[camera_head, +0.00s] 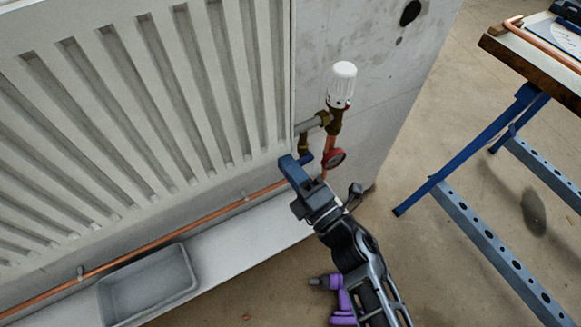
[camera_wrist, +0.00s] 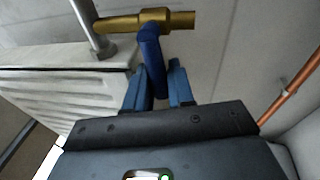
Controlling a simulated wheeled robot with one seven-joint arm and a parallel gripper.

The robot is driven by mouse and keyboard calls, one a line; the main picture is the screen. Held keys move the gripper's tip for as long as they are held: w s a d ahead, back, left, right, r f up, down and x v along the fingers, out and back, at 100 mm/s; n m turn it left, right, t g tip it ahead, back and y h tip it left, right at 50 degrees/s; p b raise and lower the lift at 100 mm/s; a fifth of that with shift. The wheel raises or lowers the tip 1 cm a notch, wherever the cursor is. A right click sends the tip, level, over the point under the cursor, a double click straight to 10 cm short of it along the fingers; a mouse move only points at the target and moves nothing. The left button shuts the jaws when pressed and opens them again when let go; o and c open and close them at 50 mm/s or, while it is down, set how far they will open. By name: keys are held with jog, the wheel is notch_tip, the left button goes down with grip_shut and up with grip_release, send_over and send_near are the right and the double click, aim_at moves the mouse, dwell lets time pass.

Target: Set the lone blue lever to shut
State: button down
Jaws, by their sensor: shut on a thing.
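The blue lever (camera_wrist: 152,60) sits on a brass valve body (camera_wrist: 120,24) in the wrist view. It stands out from the brass body, across its length, toward my gripper. My gripper (camera_wrist: 160,84) has its two blue fingers on either side of the lever's end and is shut on it. In the head view my gripper (camera_head: 293,168) is at the lower right corner of the radiator, below the brass fittings (camera_head: 305,140). Only a small bit of blue shows past the fingers there, and the lever is mostly hidden.
A white thermostatic head (camera_head: 341,85) stands above the fittings, and a red round part (camera_head: 334,158) sits close right of my gripper. The ribbed radiator (camera_head: 130,100) fills the left. A grey tray (camera_head: 150,285) lies below. A blue-legged workbench (camera_head: 470,150) stands right.

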jog(key=shift+d+r+m+h, duration=0.1)
jog(key=shift+r+m+h, duration=0.15)
jog(key=shift+m, duration=0.35)
jog(key=c, duration=1.1)
grip_release()
jog(key=shift+c, duration=0.2)
jog(key=shift+o, duration=0.2)
